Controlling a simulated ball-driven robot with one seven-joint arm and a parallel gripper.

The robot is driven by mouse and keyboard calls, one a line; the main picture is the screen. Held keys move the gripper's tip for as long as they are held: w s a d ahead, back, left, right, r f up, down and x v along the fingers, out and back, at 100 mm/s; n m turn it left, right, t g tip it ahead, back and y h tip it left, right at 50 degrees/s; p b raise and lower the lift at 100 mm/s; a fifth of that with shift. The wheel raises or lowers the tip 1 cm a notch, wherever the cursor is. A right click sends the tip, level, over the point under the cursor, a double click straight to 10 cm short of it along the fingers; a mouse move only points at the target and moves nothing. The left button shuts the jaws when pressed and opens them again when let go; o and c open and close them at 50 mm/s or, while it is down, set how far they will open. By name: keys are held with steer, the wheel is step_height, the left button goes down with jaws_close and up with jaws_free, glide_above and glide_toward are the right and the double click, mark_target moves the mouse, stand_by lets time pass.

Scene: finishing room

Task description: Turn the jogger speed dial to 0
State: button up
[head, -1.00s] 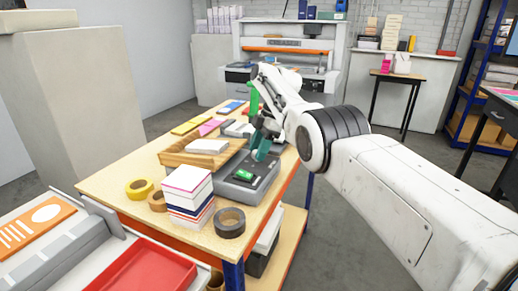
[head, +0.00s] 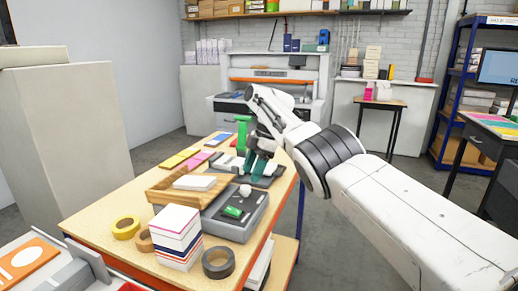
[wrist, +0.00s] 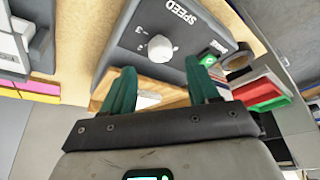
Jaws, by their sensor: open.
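The jogger is a grey box (head: 222,226) with a wooden tray (head: 160,190) beside it, on the table. Its pale round speed dial (head: 245,191) stands on the top panel. My gripper (head: 256,165) is just beyond the dial, towards the back of the table. In the wrist view its green fingers (wrist: 163,72) are apart and empty, with the dial ahead of the gap, not touched.
A green button (head: 233,212) sits on the same panel. A paper stack (head: 178,236), black tape roll (head: 218,263) and yellow tape roll (head: 126,228) stand near the front. A green-handled tool (head: 242,133) stands behind.

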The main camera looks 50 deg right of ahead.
steer(key=p+v, duration=0.5)
steer(key=p, duration=0.1)
steer(key=shift+r, duration=0.3)
steer(key=shift+p, duration=0.3)
stand_by(0.5)
